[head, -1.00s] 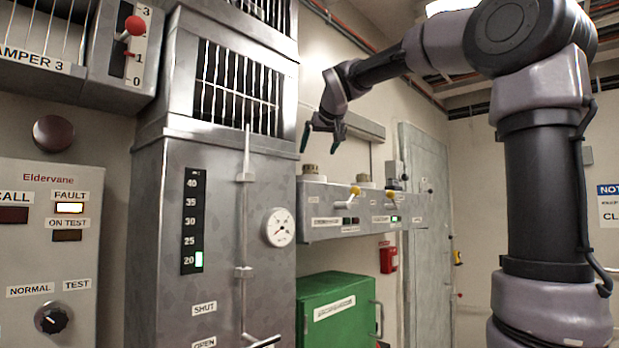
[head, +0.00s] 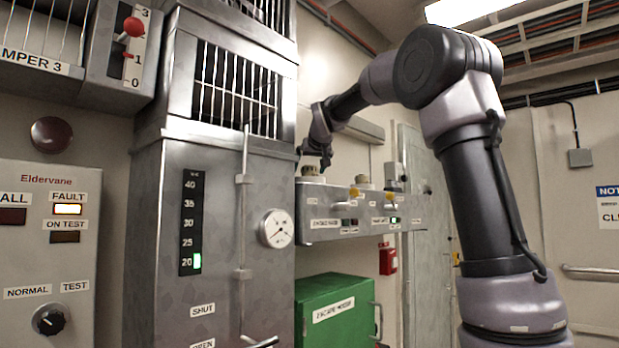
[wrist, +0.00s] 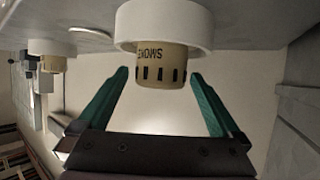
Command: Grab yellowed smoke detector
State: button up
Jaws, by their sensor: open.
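A yellowed smoke detector (wrist: 160,68) with "SMOKE" lettering and dark slots sits on a white round base (wrist: 165,24), upside down in the wrist view. My gripper (wrist: 160,76) is open, its green fingers on either side of the detector, with visible gaps and no clear contact. In the head view the detector (head: 309,170) stands on the left end of the grey wall box, and my gripper (head: 314,161) is right above it, partly hiding it. A second, similar detector (wrist: 52,63) is farther off at left in the wrist view.
A tall metal cabinet (head: 215,230) with a gauge stands close on the left. A green case (head: 335,308) is below.

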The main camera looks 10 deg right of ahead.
jog(key=c, duration=1.5)
jog(key=shift+r, duration=0.15)
